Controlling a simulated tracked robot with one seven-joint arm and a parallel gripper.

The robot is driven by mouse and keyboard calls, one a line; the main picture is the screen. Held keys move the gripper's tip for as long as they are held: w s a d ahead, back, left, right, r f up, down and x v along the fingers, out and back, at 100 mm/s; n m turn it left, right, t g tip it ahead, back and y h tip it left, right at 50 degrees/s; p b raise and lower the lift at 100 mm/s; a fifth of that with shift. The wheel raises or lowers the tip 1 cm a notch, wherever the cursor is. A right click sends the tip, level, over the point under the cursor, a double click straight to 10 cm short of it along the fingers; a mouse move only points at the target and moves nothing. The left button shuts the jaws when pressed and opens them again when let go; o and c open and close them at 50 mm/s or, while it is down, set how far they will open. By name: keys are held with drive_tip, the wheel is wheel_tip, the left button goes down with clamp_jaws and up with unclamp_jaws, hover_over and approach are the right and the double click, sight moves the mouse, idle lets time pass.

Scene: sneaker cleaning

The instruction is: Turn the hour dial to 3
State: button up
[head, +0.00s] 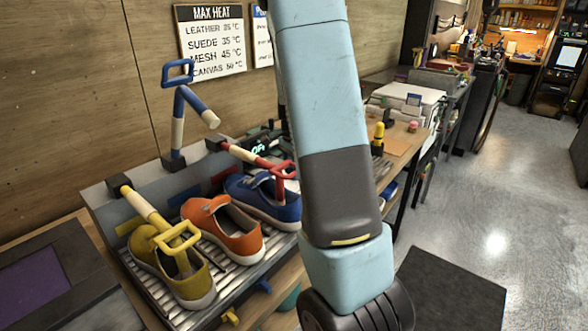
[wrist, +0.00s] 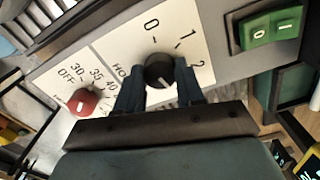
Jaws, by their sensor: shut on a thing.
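The black hour dial (wrist: 159,72) sits on a white panel in the wrist view, with 0, 1 and 2 printed around its upper and right sides. A small pale mark shows on the dial's lower right part. No 3 is visible; the lower part of the scale is hidden by my gripper. My gripper (wrist: 160,66) has its two dark fingers on the left and right sides of the dial, shut on it. In the head view neither the dial nor the gripper can be seen.
A red dial (wrist: 83,102) with OFF, 30, 35 and 40 is left of my fingers. A green rocker switch (wrist: 271,27) is at the upper right. In the head view, yellow, orange (head: 222,229) and blue (head: 262,198) shoes stand on a slatted rack below hinged arms.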

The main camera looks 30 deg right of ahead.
drive_tip(key=shift+w+a+r, duration=0.1)
drive_tip(key=shift+w, duration=0.15)
drive_tip(key=o, duration=0.7)
drive_tip(key=shift+c, duration=0.2)
drive_tip(key=o, duration=0.4)
drive_tip(key=shift+s, duration=0.1)
wheel_tip(320, 180, up, 14)
drive_tip(key=shift+f, duration=0.2)
